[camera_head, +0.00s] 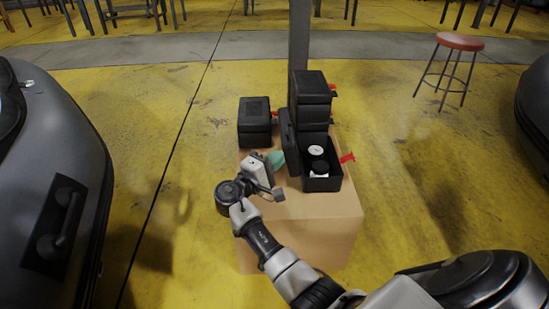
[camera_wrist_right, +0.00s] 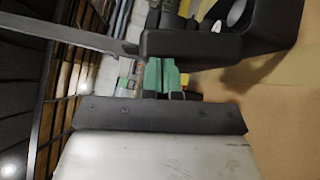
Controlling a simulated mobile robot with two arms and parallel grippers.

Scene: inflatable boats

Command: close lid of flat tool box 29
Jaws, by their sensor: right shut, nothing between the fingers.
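The open black flat tool box (camera_head: 326,184) sits on a tan block. Inside it are a white round item (camera_head: 316,150) and a black cylinder (camera_head: 320,166). A red latch (camera_head: 347,158) sticks out on its right. Its dark lid (camera_head: 288,133) appears to stand upright on the left side of the box. My right gripper (camera_head: 277,160), with green fingertips, is shut and empty just left of the lid and box. In the right wrist view its green fingers (camera_wrist_right: 162,78) are together close to a black box part (camera_wrist_right: 190,46); contact is unclear. My left gripper is not in view.
Stacked black boxes (camera_head: 312,90) stand behind the open box, by a grey post (camera_head: 298,35). Another closed black box (camera_head: 255,125) is at the back left of the tan block (camera_head: 325,215). The block's front top is bare.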

